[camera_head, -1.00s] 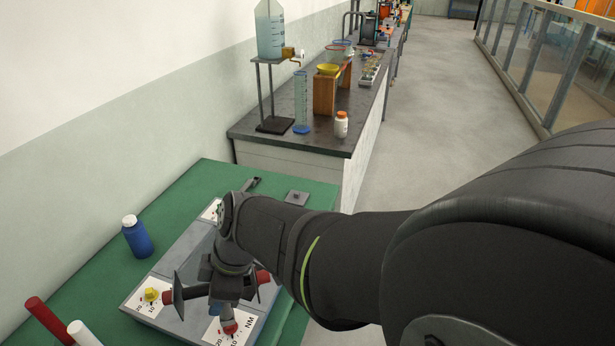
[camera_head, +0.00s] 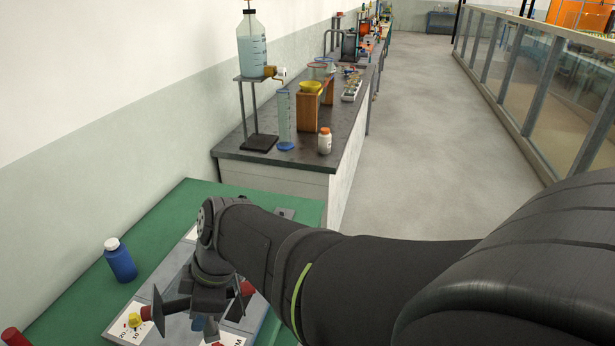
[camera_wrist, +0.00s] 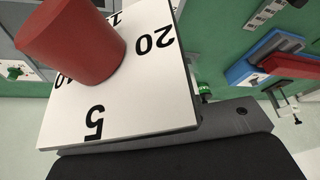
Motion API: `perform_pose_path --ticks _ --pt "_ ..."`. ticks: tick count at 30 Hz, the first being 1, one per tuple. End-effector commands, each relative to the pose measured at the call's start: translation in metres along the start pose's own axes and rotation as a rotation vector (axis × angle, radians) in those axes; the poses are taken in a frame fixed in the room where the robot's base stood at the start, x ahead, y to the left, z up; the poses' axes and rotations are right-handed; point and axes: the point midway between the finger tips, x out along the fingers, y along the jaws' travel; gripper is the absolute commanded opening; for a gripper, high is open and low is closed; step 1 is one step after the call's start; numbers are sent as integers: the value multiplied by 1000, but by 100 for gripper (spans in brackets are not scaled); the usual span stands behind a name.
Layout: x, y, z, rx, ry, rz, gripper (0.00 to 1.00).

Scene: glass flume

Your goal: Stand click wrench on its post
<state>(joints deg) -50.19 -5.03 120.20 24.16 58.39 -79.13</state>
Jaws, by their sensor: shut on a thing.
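My gripper (camera_head: 206,318) points down over the grey board, mostly hidden by my own wrist. It is shut on what looks like the click wrench, a dark piece with a red end (camera_head: 247,288); my arm hides much of it and its tilt cannot be told. In the wrist view a red cylinder (camera_wrist: 72,42) stands on a white scale plate (camera_wrist: 150,95) marked 5 and 20, close to the camera. The board (camera_head: 178,328) carries white scale cards with coloured pieces, one yellow (camera_head: 134,320). I cannot tell which post is the wrench's.
A blue bottle (camera_head: 120,261) stands left of the board on the green bench top (camera_head: 160,215). A red rod (camera_head: 14,337) shows at the lower left. Behind is a dark-topped bench (camera_head: 305,160) with glassware and a wooden stand. The floor to the right is clear.

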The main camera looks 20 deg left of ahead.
Motion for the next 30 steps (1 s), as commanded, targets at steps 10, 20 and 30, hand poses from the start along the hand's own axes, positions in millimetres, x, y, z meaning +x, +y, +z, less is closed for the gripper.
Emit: perform_pose_path --ticks 10,20,30 --pt "-17 85 -7 92 1 38 0" --pt "-33 207 12 225 2 91 0" --pt "-41 324 64 361 2 147 0"
